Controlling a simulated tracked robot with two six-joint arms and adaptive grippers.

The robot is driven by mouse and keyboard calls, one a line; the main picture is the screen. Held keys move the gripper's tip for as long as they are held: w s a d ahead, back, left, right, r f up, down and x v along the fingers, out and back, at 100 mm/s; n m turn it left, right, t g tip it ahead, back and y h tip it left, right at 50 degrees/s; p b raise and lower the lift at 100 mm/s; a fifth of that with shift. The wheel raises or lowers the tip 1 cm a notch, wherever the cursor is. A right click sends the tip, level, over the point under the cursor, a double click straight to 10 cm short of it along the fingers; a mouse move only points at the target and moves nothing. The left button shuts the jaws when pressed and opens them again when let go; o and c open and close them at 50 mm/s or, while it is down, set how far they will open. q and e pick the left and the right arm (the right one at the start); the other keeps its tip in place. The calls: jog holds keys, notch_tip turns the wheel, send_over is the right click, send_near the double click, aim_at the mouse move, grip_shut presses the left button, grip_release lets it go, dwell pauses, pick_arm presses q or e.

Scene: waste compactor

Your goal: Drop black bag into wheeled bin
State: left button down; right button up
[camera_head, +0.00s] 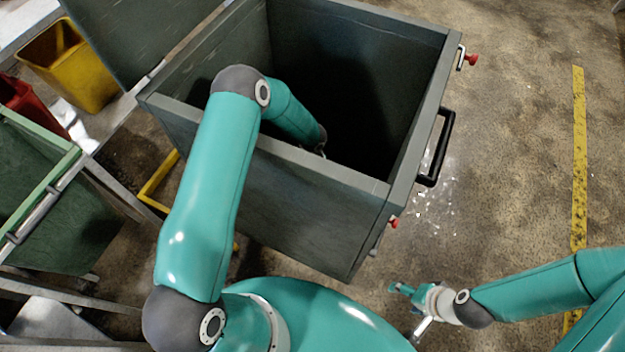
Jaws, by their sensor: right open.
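A large dark grey-green wheeled bin (280,195) stands open in front of me. Its inside is very dark. My left arm bends over the near rim and its wrist dips into the bin. My left gripper is hidden behind the near wall, apart from perhaps a sliver of metal at the wrist. I cannot see a black bag; if one is inside, the dark interior hides it. My right gripper (408,311) is open and empty, low over the floor to the right of the bin's near corner, apart from the bin.
A black handle (436,147) and red knobs (472,60) stick out from the bin's right side. A yellow bin (72,66), a red bin (22,98) and a green container (60,215) stand at left. The floor at right is clear, with a yellow line (579,160).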

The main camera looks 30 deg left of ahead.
pick_arm(q)
jog(key=shift+f, duration=0.15)
jog(key=shift+f+b, duration=0.35)
jog(key=shift+b, duration=0.2)
jog(key=c, duration=0.5)
grip_release()
jog(key=shift+s+f, duration=0.15)
jog(key=shift+f, duration=0.05)
jog(key=shift+r+p, duration=1.05)
jog(key=shift+r, duration=0.05)
notch_tip(320, 180, up, 12)
jog(key=shift+f, duration=0.1)
